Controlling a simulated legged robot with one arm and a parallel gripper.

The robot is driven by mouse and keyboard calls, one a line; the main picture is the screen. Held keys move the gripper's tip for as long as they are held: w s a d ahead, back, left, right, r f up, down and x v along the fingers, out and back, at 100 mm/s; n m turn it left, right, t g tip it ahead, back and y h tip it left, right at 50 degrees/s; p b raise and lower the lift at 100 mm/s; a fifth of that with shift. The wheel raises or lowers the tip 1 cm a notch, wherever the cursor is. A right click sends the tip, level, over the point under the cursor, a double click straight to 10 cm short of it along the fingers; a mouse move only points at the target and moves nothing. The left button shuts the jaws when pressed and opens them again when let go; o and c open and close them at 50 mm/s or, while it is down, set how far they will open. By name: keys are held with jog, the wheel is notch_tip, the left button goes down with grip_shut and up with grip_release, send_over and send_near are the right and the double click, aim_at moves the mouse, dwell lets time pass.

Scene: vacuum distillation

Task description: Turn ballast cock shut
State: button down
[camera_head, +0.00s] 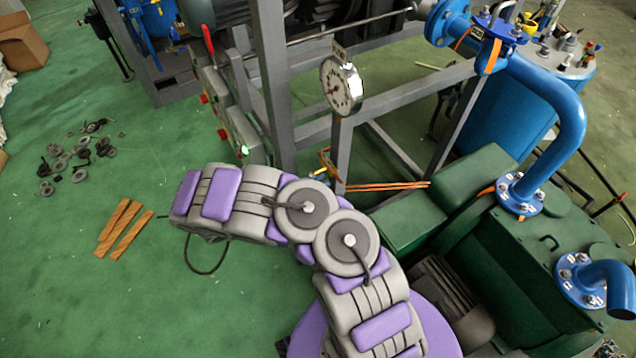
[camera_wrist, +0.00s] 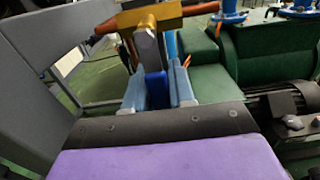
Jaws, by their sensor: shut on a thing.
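The ballast cock (camera_wrist: 148,42) shows at the top of the wrist view as a brass-coloured piece with a grey face. My gripper (camera_wrist: 155,78) has two blue-grey fingers, shut on the lower part of the cock. A darker blue part shows between the fingers. The fingers hide much of what they grip, so I cannot tell the handle's exact angle. In the head view, small brass and orange fittings (camera_head: 325,157) show by the grey frame post, just past my arm. My arm hides most of the gripper there.
A grey steel frame (camera_head: 270,80) with a round gauge (camera_head: 342,88) stands close by. The green pump (camera_head: 520,255) with blue pipes (camera_head: 575,110) is at the right. Wooden strips (camera_head: 122,228) and loose dark parts (camera_head: 75,160) lie on the green floor at left, otherwise mostly clear.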

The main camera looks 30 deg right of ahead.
jog(key=shift+f, duration=0.3)
jog(key=c, duration=1.2)
grip_release()
jog(key=shift+w, duration=0.1)
jog(key=shift+o, duration=0.8)
jog(key=shift+r, duration=0.15)
jog(key=shift+a, duration=0.1)
jog(key=a+p, duration=0.3)
jog(key=a, duration=1.4)
jog(key=shift+s+a, duration=0.2)
jog(key=shift+s, duration=0.05)
